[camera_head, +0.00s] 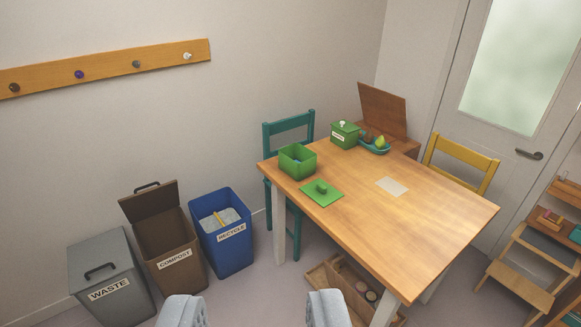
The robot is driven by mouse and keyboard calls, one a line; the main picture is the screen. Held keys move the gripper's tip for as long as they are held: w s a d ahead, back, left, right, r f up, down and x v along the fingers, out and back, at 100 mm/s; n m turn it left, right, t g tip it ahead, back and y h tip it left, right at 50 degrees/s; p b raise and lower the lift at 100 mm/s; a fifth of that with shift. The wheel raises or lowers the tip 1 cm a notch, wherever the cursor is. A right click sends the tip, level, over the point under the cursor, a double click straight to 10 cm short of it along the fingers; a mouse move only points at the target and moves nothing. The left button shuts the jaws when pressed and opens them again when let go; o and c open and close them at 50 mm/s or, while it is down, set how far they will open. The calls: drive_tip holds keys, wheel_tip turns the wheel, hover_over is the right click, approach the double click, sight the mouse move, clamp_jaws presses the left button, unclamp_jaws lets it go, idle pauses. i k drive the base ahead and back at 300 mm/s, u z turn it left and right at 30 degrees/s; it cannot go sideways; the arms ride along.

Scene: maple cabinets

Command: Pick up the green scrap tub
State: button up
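An open green tub (297,161) stands on the wooden table (400,230) near its left corner. Something small and bluish shows inside it. A flat green lid (321,192) with a knob lies on the table just in front of it. A second green box (345,134), with its lid on and a white label, stands farther back on the table. My gripper (256,310) shows at the bottom edge, its two grey fingers wide apart with nothing between them. It is well short of the table and the tub.
Waste (105,275), compost (168,245) and recycle (224,230) bins stand along the left wall; the compost lid is up. A teal chair (290,127) and a yellow chair (462,160) flank the table. A wooden crate (322,280) is beneath it. A fruit bowl (375,147) sits at the back.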

sight(298, 161)
drive_tip(key=u, duration=0.1)
drive_tip(key=i, duration=3.3)
drive_tip(key=u, duration=0.2)
